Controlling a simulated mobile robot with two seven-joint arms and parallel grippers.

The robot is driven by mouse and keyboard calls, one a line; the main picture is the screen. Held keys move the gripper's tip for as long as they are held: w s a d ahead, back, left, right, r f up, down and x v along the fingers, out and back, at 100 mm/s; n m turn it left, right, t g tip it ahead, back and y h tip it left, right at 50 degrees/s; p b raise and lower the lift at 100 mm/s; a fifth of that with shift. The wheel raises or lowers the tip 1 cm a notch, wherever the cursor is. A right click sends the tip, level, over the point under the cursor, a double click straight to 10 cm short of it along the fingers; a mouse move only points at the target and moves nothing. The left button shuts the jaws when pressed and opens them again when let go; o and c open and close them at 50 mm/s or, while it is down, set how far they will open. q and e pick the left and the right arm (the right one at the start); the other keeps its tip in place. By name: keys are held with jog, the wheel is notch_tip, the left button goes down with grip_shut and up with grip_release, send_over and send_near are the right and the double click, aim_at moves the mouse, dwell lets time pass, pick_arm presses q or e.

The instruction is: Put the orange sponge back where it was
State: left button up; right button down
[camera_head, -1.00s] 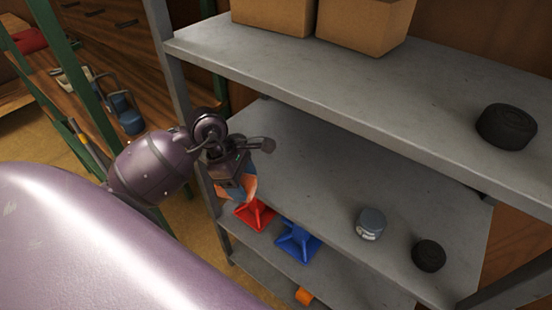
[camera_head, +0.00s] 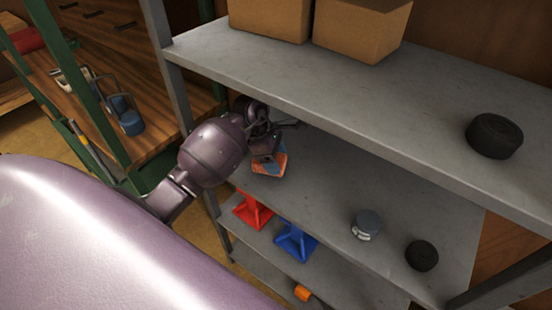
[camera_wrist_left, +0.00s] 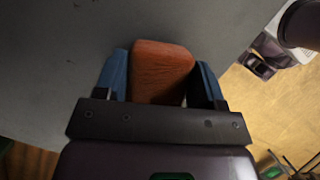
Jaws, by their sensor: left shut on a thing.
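The orange sponge (camera_wrist_left: 160,72) sits between the two blue fingers of my left gripper (camera_wrist_left: 162,85) in the left wrist view. In the head view, the sponge (camera_head: 281,165) shows just below my left gripper (camera_head: 267,158), over the left part of the grey middle shelf (camera_head: 330,185). My left gripper is shut on it. I cannot tell whether the sponge touches the shelf. My right gripper is not in view.
Red (camera_head: 252,211) and blue (camera_head: 296,243) stands are lower left. The upper shelf (camera_head: 330,90) overhangs, with cardboard boxes (camera_head: 360,28) and a black roll (camera_head: 494,136). An orange object (camera_head: 303,293) lies lower.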

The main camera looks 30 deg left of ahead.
pick_arm(q)
jog(key=shift+f, duration=0.5)
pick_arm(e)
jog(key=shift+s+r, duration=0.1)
pick_arm(q)
jog(key=shift+f, duration=0.15)
jog(key=o, duration=0.9)
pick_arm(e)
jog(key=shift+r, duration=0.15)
pick_arm(q)
jog(key=b+v, duration=0.1)
jog(key=v, duration=0.5)
jog(key=shift+a+r, duration=0.2)
jog(key=shift+r, duration=0.1)
jog(key=shift+s+a+r, duration=0.15)
jog(key=shift+r, duration=0.35)
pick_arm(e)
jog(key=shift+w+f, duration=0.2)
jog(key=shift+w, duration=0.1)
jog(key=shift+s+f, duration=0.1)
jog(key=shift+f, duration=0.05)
